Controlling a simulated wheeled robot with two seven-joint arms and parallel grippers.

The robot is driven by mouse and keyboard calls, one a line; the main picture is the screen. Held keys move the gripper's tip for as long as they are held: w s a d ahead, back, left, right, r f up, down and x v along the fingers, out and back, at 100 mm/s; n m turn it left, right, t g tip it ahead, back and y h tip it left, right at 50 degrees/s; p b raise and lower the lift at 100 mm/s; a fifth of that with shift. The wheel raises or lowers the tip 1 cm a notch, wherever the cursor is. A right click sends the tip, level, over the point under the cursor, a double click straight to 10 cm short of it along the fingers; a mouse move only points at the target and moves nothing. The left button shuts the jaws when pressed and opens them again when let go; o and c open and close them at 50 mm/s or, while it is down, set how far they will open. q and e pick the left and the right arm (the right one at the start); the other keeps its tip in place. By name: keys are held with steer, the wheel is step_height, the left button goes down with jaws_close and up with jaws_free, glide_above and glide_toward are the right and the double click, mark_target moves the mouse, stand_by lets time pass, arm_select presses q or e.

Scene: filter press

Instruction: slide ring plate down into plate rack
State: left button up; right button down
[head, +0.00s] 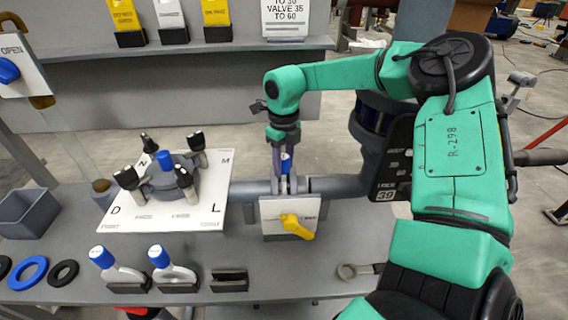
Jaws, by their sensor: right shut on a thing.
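My right gripper (286,160) points straight down above the grey pipe and is shut on a small blue-handled piece (286,166). The lower part of that piece meets light grey upright parts (287,185) on the pipe; whether it sits in a slot there cannot be told. Two light grey plates with blue handles, one on the left (122,275) and one on the right (175,274), stand tilted in black holders at the bench front. To their right is a black rack (230,281) with nothing standing in it. My left gripper is not in view.
A white panel with a yellow handle (294,224) is in front of the pipe. A round flange with dark-capped bolts (168,180) stands on a white board to the left. Rings (28,272) and a wrench (352,270) lie on the bench. A shelf (200,42) spans the back.

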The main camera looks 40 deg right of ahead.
steer(key=shift+s+a+f+b, duration=0.15)
steer(key=shift+f+b, duration=0.1)
steer(key=shift+b, duration=0.05)
steer(key=shift+r+p, duration=0.35)
steer(key=shift+r, duration=0.15)
steer(key=r, duration=0.1)
steer(key=r+p, duration=0.1)
steer(key=r, duration=0.1)
steer(key=shift+w+a+r+p, duration=0.2)
steer(key=shift+w+p, duration=0.1)
steer(key=shift+p, duration=0.1)
steer(key=shift+s+d+r+p, duration=0.1)
steer(key=shift+r+p, duration=0.3)
steer(key=shift+r, duration=0.3)
steer(key=shift+w+r+p, duration=0.2)
steer(key=shift+r+p, duration=0.25)
steer(key=shift+r, duration=0.25)
step_height(320, 180, up, 7)
steer(key=p, duration=0.4)
